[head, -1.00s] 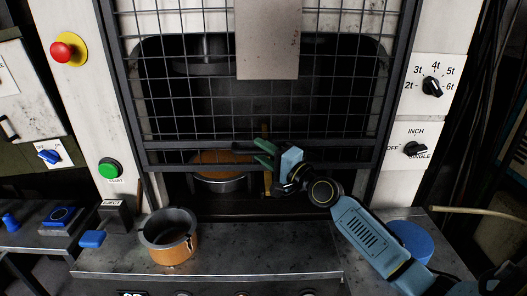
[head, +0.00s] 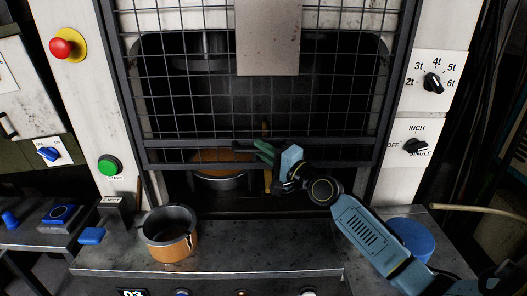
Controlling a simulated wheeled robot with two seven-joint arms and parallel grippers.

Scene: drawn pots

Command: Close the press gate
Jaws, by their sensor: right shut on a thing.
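The press gate (head: 180,144) is a dark frame with wire mesh and a pale plate in its upper middle. It hangs across the press opening, with a dark gap below its bottom bar. My right gripper (head: 266,152) has green fingers and is at the middle of that bottom bar, shut on the gate. The exact grip is small and dark. A thin yellow upright piece shows just above and below the fingers. My left gripper is not in view.
An orange pot (head: 220,160) sits inside the press behind the gate. A second orange pot with a dark rim (head: 178,250) stands on the front ledge. A blue round thing (head: 412,238) is beside my right arm. A green button (head: 109,165) and red button (head: 62,48) are at left.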

